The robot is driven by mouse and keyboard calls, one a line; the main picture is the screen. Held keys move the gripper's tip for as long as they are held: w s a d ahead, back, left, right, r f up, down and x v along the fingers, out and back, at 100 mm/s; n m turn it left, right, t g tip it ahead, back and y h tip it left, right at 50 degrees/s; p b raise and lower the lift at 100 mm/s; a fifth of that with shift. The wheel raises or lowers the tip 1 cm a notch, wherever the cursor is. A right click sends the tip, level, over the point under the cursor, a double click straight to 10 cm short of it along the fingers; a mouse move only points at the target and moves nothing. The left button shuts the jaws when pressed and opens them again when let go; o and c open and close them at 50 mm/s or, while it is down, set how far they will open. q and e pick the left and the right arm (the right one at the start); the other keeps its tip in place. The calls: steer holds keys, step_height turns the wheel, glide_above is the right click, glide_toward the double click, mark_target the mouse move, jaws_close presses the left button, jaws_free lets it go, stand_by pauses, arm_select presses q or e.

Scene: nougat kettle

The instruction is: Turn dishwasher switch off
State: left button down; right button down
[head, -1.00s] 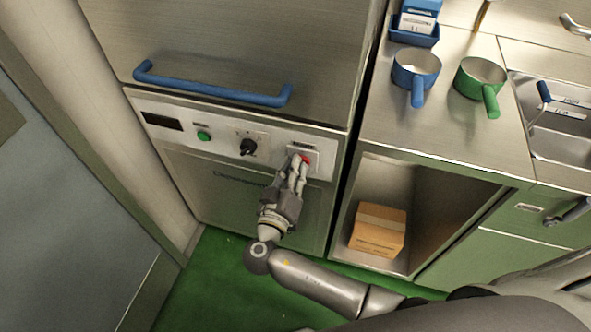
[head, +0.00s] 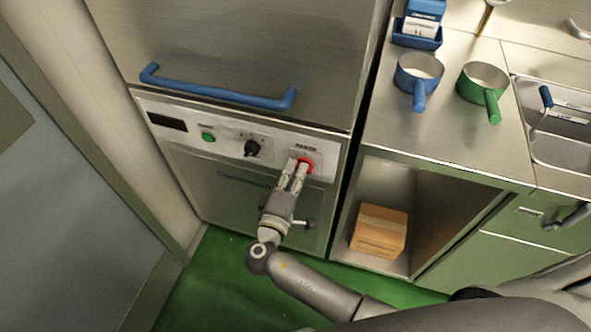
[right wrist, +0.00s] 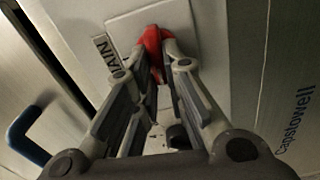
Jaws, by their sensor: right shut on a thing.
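The dishwasher (head: 230,195) is a steel machine with a control panel (head: 180,140) below its blue handle. The red switch (head: 306,163) sits at the right end of the panel. In the right wrist view the red switch (right wrist: 152,38) shows beside a label ending in "AIN". My right gripper (head: 298,166) is shut on the red switch, with its fingers on either side of it. In the right wrist view the gripper fingertips (right wrist: 154,60) partly hide the switch's lower part. My left gripper is not in view.
A green button (head: 208,137) and a black knob (head: 252,148) are left of the switch. The blue handle (head: 215,92) runs above the panel. A counter (head: 440,145) with blue and green pans stands at right. A cardboard box (head: 379,232) sits in the open shelf.

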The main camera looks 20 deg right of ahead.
steer(key=shift+n, duration=0.6)
steer(key=c, duration=1.5)
jaws_free()
steer(key=v, duration=1.2)
steer(key=shift+f, duration=0.1)
